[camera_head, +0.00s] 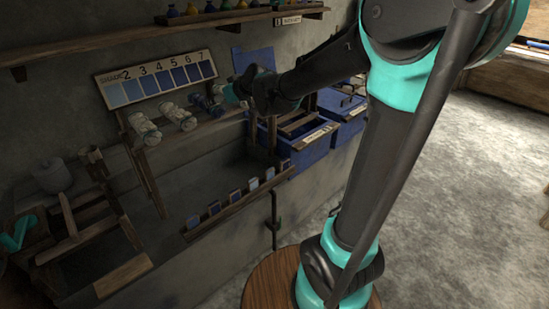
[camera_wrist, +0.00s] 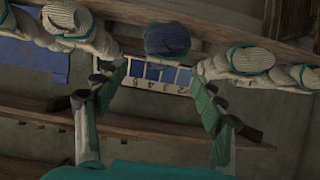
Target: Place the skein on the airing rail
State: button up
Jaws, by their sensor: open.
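In the head view, several pale skeins (camera_head: 180,117) and a bluish skein (camera_head: 208,105) sit along a wooden rail (camera_head: 158,191) in front of the wall. My gripper (camera_head: 232,95) is at the right end of this row. In the wrist view my gripper (camera_wrist: 158,108) is open, with its fingers wide apart and nothing between them. A dark blue skein (camera_wrist: 167,40) shows beyond the fingertips, in line with the gap. Pale skeins lie on either side, at left (camera_wrist: 67,17) and right (camera_wrist: 250,59). I cannot tell which skein the task means.
A numbered colour card (camera_head: 155,78) leans behind the skeins. Blue bins (camera_head: 312,150) stand right of my gripper. A low wooden rack with small tags (camera_head: 237,195) lies in front. A shelf with small pots (camera_head: 193,10) runs above. A wooden frame (camera_head: 85,225) stands at left.

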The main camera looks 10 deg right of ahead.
jog(key=s+d+f+m+g+h, duration=0.3)
jog(key=s+d+f, duration=0.8)
jog(key=s, duration=0.3)
jog(key=s+d+f+m+g+h, duration=0.2)
jog(key=s+d+f+m+h, duration=0.1)
jog(key=s+d+f, duration=0.8)
jog(key=s, duration=0.3)
jog(key=shift+s+d+m+g+h, duration=0.2)
jog(key=shift+s+m+g+h, duration=0.1)
jog(key=shift+s+g+h, duration=0.1)
